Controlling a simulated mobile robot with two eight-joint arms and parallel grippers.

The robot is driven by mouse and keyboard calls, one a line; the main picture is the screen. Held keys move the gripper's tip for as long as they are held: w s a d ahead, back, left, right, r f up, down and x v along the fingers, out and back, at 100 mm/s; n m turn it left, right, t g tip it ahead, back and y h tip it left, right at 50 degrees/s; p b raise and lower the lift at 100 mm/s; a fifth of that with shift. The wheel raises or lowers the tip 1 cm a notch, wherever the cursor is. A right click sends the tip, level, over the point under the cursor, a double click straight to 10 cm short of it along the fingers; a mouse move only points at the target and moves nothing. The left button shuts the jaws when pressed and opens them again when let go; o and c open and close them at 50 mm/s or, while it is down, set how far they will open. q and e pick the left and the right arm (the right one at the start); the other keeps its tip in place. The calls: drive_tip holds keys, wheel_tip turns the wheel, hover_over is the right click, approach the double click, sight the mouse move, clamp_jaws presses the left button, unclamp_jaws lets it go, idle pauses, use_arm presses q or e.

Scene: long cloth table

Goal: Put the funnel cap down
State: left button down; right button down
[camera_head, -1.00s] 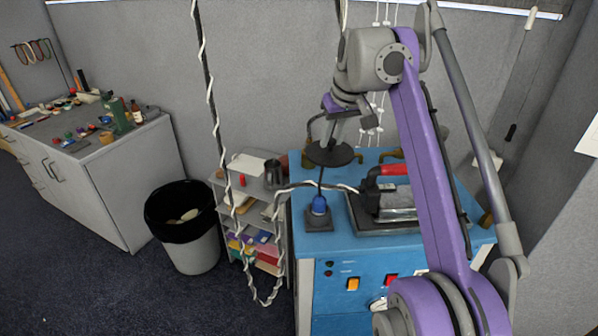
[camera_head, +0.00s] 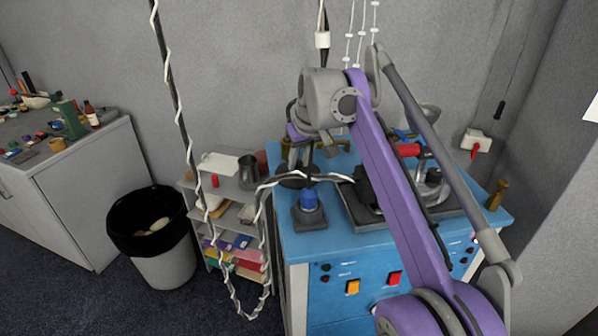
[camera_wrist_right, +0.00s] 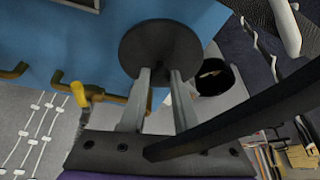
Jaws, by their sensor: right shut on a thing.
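The funnel cap, a dark round disc (camera_head: 293,181), is at the back left of the blue cabinet's top (camera_head: 345,233), behind a blue-topped object on a dark square base (camera_head: 309,207). My right gripper (camera_head: 301,160) is shut on the cap from above. In the right wrist view the cap (camera_wrist_right: 160,45) shows as a flat dark disc at the tips of the two grey fingers (camera_wrist_right: 159,75). I cannot tell whether the cap touches the top. My left gripper is not in view.
A small shelf (camera_head: 228,215) and a black-lined bin (camera_head: 155,245) stand left of the cabinet.

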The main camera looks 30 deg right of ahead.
drive_tip(key=shift+w+f, duration=0.1)
drive_tip(key=shift+f, duration=1.15)
drive_tip(key=c, duration=0.6)
unclamp_jaws()
drive_tip(key=shift+f, duration=0.1)
drive_tip(key=shift+c, duration=0.2)
drive_tip(key=p+v, duration=0.2)
drive_tip(key=v, duration=1)
